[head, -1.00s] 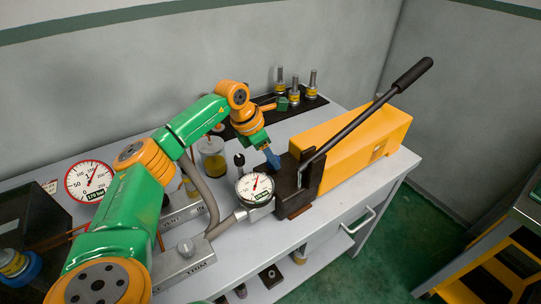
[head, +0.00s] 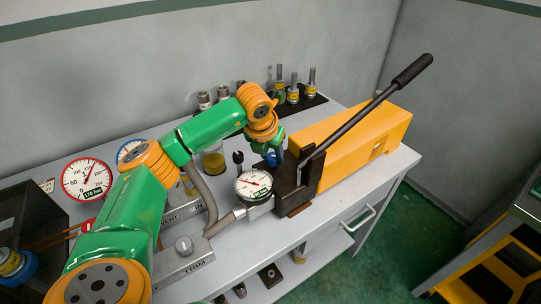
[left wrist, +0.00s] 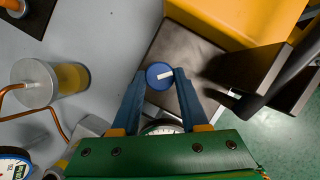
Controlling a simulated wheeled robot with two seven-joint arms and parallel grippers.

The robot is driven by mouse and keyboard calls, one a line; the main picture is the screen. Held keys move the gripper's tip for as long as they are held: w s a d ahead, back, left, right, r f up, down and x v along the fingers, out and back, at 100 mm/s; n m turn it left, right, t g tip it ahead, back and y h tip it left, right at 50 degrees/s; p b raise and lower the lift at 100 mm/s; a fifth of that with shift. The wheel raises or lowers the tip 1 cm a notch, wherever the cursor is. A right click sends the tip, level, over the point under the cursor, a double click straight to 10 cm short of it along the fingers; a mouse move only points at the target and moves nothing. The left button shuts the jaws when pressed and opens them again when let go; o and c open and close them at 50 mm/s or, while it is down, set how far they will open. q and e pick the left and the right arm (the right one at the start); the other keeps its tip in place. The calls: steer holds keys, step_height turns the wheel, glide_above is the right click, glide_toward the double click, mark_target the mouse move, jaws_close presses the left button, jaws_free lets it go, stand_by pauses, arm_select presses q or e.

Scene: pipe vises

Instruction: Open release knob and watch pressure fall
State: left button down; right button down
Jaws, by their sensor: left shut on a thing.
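The release knob (left wrist: 160,76) is a round blue cap with a white line, seen from above in the left wrist view. The line runs from its middle to the right, tilted slightly up. My left gripper (left wrist: 159,72) is shut on it, one finger on each side. In the head view my left gripper (head: 273,157) is at the dark block (head: 297,182) of the yellow pump, and its fingers are partly hidden. A small pressure gauge (head: 254,185) faces up beside the block.
The yellow pump (head: 350,140) has a long black lever (head: 375,102) rising to the right. A jar (head: 213,163) and several yellow-banded fittings (head: 293,90) stand behind. A grey TRIM block (head: 182,262) is at the front left. The bench's right front is clear.

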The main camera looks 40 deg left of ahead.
arm_select(q)
steer(key=n, duration=0.2)
steer(key=n+y+b, duration=0.1)
steer(key=n, duration=0.1)
steer(key=shift+w+d+g+y, duration=0.15)
steer(key=shift+d+g+y, duration=0.05)
steer(key=shift+g+y, duration=0.1)
steer(key=shift+n+g+y, duration=0.3)
steer(key=shift+n+y, duration=0.1)
steer(key=shift+n, duration=1.2)
steer(key=shift+c, duration=2.1)
jaws_free()
steer(key=shift+r, duration=0.1)
